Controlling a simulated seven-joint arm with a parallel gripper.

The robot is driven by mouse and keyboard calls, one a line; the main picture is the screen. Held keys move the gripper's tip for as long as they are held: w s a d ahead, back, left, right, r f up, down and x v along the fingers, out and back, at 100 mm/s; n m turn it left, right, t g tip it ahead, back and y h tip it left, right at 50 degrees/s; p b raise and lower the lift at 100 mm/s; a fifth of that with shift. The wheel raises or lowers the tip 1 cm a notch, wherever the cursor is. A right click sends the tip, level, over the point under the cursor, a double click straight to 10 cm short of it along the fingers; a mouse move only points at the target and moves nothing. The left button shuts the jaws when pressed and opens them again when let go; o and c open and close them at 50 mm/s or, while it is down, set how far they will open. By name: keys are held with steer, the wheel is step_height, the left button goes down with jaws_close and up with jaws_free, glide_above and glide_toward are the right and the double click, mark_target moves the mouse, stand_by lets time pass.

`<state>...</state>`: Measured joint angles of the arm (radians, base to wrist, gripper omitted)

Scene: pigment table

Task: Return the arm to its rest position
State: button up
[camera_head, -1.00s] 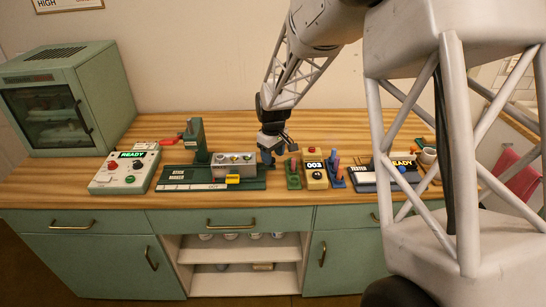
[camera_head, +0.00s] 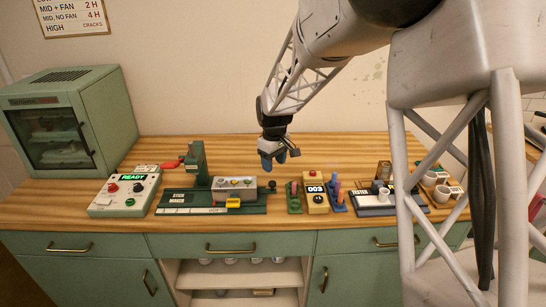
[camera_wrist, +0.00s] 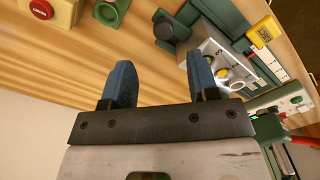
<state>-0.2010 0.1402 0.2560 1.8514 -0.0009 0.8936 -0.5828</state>
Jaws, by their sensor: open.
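My gripper (camera_head: 280,160) hangs above the back part of the wooden table (camera_head: 330,150), behind the green block station and the row of small devices. In the wrist view its two blue fingers (camera_wrist: 162,88) stand apart with nothing between them. The gripper touches none of the devices that I can see. My arm reaches in from the upper right of the head view.
A green oven (camera_head: 70,125) stands back left.

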steer(key=s+d+r+m+t, duration=0.15)
steer(key=s+d+r, duration=0.25)
steer(key=s, duration=0.6)
steer(key=s+d+r+m, duration=0.3)
steer(key=s+d+r, duration=0.15)
steer(key=s, duration=0.55)
steer(key=s+d+r+m+t, duration=0.15)
steer(key=s+d+r, duration=0.3)
steer(key=s, duration=0.55)
steer(key=s+d+f+m, duration=0.1)
steer(key=s+d+m, duration=0.1)
steer(key=s, duration=1.1)
steer(key=shift+m, duration=0.6)
